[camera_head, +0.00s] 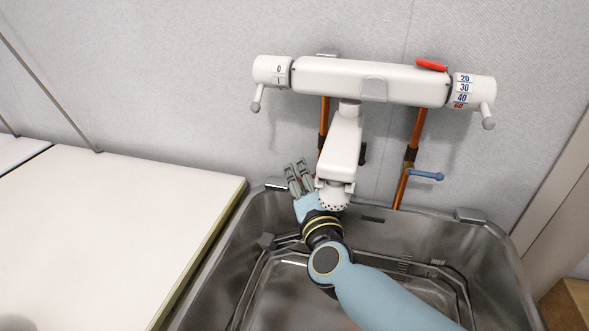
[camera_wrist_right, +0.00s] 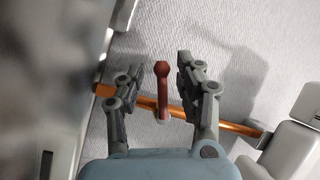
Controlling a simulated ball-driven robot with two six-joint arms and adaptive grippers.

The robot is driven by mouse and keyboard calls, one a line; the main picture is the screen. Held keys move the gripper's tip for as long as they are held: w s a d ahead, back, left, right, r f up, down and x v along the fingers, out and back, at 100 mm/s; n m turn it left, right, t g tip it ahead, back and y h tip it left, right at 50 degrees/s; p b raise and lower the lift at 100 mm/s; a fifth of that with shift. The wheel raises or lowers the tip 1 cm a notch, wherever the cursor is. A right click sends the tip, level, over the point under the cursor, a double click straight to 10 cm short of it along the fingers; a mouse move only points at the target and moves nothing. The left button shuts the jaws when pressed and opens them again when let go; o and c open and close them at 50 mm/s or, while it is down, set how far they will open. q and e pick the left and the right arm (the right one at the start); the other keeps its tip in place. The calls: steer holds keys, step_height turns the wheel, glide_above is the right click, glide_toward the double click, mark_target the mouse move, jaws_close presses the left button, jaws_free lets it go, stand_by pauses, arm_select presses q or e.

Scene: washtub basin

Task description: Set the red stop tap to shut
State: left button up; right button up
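The red stop tap's lever (camera_wrist_right: 163,85) shows in the right wrist view, standing roughly crosswise to a copper pipe (camera_wrist_right: 233,127). In the head view the lever is mostly or wholly hidden behind my right gripper (camera_head: 297,170) and the white spout. My right gripper (camera_wrist_right: 158,68) is open, with one finger on each side of the red lever and a visible gap to both. I cannot tell how deep the lever sits between the fingers. My left gripper is not in view.
A white mixer with a spout (camera_head: 342,145) hangs beside my right gripper. A blue lever (camera_head: 427,175) sits on the right copper pipe. A metal basin (camera_head: 470,215) lies below. A white worktop (camera_head: 110,230) is at left. A red tab (camera_head: 431,65) tops the mixer.

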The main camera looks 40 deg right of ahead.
steer(key=shift+s+a+r, duration=0.1)
steer(key=shift+s+r, duration=0.05)
steer(key=shift+s, duration=0.05)
steer(key=shift+c, duration=1.7)
steer(key=shift+w, duration=0.1)
steer(key=shift+c, duration=1.2)
jaws_close()
steer(key=m+t+h+b, duration=0.1)
steer(key=m+b, duration=0.2)
steer(key=b, duration=0.4)
steer(key=shift+r+m, duration=0.15)
steer(key=shift+m, duration=0.25)
steer(key=shift+w+r+m+t, duration=0.1)
steer(key=shift+r+m+t, duration=0.05)
steer(key=shift+m+t, duration=0.15)
steer(key=shift+r, duration=0.25)
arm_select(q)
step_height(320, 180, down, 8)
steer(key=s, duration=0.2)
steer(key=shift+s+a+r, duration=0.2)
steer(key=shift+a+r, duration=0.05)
